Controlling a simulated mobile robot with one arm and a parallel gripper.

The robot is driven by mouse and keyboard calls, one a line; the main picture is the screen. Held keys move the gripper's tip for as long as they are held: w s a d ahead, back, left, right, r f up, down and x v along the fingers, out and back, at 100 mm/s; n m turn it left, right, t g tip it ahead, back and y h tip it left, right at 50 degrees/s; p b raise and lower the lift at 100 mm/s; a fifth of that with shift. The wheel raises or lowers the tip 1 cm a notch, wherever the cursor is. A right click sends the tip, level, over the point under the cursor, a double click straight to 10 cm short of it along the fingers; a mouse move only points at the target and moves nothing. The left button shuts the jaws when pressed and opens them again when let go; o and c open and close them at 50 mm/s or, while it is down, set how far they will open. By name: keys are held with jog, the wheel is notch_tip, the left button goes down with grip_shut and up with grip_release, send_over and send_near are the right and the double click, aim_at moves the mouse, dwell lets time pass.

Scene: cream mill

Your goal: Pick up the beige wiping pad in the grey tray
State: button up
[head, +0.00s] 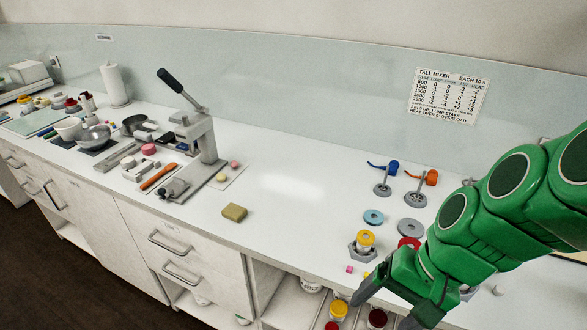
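A small beige-tan pad (234,212) lies flat on the white counter near its front edge, right of the lever press. No tray shows under it. A grey tray-like holder (118,156) sits farther left on the counter; its contents are too small to tell. My gripper (381,312) is at the bottom right, beyond the counter's front edge in the picture and well right of the pad. Its two dark fingers are apart, with nothing seen held between them.
A grey lever press (201,138) stands left of the pad. Blue (384,178) and orange-handled (420,188) tools, rings and a yellow-topped jar (364,241) stand at right. Open shelves (285,297) with jars lie below. The counter between pad and rings is clear.

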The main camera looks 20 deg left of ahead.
jog(key=w+a+r+m+y, duration=0.1)
jog(key=w+a+m+y, duration=0.2)
jog(key=a, duration=0.6)
jog(key=w+a+r+m+g+y, duration=0.1)
jog(key=w+a+m+y, duration=0.3)
jog(key=a, duration=0.6)
jog(key=w+a+r+y, duration=0.1)
jog(key=w+a, duration=0.4)
jog(key=a, duration=0.4)
jog(key=w+a+f+m+t+y, duration=0.2)
jog(key=w+a+f+m, duration=0.4)
jog(key=w+a+f, duration=0.15)
jog(key=m+t, duration=0.2)
jog(key=m, duration=0.3)
send_near(232, 209)
jog(key=shift+w+a+r+h, duration=0.15)
jog(key=shift+a+r+h, duration=0.05)
jog(key=shift+a, duration=0.25)
jog(key=shift+w+a+r+h, duration=0.15)
jog(key=shift+a+r+h, duration=0.05)
jog(key=shift+a, duration=0.25)
jog(key=shift+w+a+f+m, duration=0.1)
jog(key=shift+w+f+m, duration=0.05)
jog(key=shift+f+m, duration=0.4)
jog(key=shift+s+x, duration=0.15)
jog(key=shift+x, duration=1.75)
jog(key=shift+s+x, duration=0.1)
jog(key=shift+x, duration=1.85)
jog(key=shift+s+r, duration=0.1)
jog(key=shift+s, duration=0.05)
